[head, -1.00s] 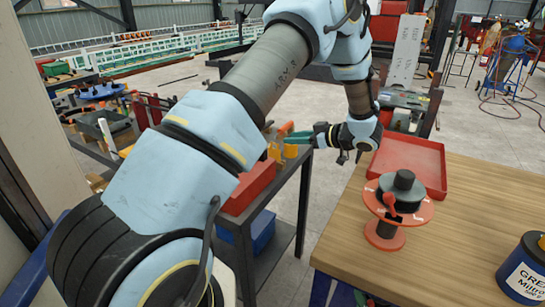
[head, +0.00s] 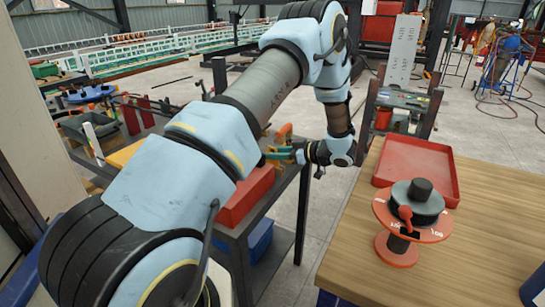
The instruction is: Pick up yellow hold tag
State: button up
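My gripper (head: 276,153) has teal fingers and points left over the dark cart, just above and beside the red bin. Its fingertips are partly behind my own arm, so I cannot tell whether they are open or shut, or whether anything is between them. An orange object (head: 284,132) stands just behind the fingers. I cannot make out a yellow hold tag for certain. A flat-looking yellow piece (head: 125,153) shows left of my arm, partly covered by it; I cannot tell what it is.
The red bin (head: 246,196) sits on the dark cart (head: 290,178), with a blue bin (head: 258,238) below. On the wooden table (head: 470,225) at right stand a red tray (head: 440,185) and an orange-and-black reel (head: 408,215). Floor shows between cart and table.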

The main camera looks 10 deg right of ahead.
jog(key=shift+w+a+f, duration=0.15)
jog(key=shift+a, duration=0.1)
grip_shut()
dwell(0.4)
